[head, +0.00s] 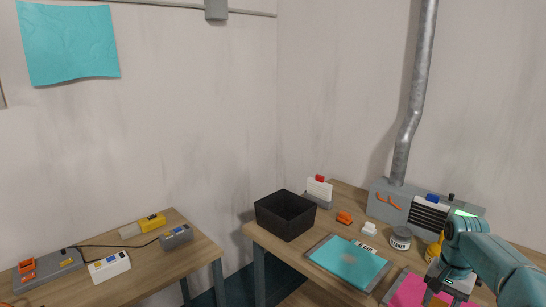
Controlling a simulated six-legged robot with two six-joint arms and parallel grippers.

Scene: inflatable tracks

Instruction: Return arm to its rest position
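My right arm comes in from the lower right, teal and grey, bent down over the right table. Its gripper (438,291) points down at the bottom edge of the head view, over or beside a pink sheet (407,291). The fingertips are small and partly cut off, so I cannot tell whether they are open or shut, or whether anything is between them. My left arm and gripper are not in view.
The right table (262,235) holds a black bin (285,222), a teal sheet (348,262), an orange piece (344,218), a labelled can (400,239) and a grey machine (425,208) with a pipe. The left table (150,277) holds several devices. A gap separates the tables.

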